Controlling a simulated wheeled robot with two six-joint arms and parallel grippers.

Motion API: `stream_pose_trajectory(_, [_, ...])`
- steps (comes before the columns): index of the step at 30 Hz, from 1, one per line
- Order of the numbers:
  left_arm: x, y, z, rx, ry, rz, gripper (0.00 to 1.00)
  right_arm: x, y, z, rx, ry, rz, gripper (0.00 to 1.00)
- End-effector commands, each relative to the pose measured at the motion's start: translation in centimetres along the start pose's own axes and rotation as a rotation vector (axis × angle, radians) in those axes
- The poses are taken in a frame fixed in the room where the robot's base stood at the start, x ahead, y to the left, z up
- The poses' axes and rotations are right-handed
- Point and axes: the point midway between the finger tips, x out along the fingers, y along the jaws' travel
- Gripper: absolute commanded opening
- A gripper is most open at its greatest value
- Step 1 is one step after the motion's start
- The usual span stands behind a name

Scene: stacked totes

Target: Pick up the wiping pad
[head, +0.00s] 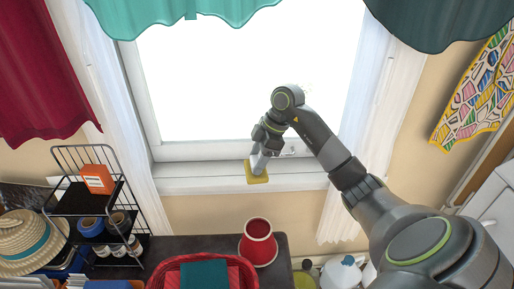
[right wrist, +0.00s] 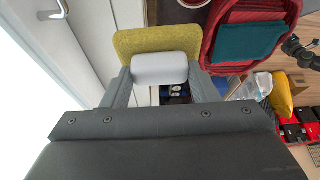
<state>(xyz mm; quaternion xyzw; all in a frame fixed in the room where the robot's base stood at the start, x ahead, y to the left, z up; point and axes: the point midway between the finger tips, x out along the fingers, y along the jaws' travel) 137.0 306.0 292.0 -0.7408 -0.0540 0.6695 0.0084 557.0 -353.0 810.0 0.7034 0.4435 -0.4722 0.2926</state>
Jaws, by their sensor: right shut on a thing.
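The wiping pad (head: 257,178) is a yellow block with a pale grey handle, at the window sill in the head view. In the right wrist view its yellow pad (right wrist: 150,42) shows beyond the grey handle (right wrist: 160,68). My right gripper (head: 260,152) is shut on the handle, with one finger on each side of it. The yellow part is against or just over the sill; I cannot tell whether it touches. My left gripper does not show in the head view.
The white window sill (head: 200,181) runs below the bright window. A red vase (head: 258,243), a red basket (head: 180,262) with a teal cloth, and a black wire rack (head: 80,202) stand below it. Curtains (head: 50,75) hang at the sides.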

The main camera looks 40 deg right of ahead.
Motion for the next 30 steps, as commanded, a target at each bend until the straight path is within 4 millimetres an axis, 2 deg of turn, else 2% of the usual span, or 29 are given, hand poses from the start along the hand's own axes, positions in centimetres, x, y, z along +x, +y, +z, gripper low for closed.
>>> stream_pose_trajectory(1, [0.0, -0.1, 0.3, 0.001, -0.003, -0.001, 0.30, 0.0, -1.2, 0.0, -0.004, -0.002, 0.001, 0.31])
stream_pose_trajectory(9, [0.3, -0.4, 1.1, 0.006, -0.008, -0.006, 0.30, 0.3, -7.0, -0.6, -0.004, -0.001, -0.001, 0.31])
stream_pose_trajectory(15, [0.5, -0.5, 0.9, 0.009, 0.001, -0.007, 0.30, 0.5, -10.3, -0.9, -0.002, 0.000, -0.001, 0.31])
stream_pose_trajectory(21, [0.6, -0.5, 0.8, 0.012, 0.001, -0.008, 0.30, 0.6, -12.2, -1.1, 0.000, 0.000, 0.000, 0.31])
stream_pose_trajectory(30, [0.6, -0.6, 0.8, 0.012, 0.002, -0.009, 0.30, 0.6, -12.8, -1.1, 0.000, 0.000, 0.000, 0.31])
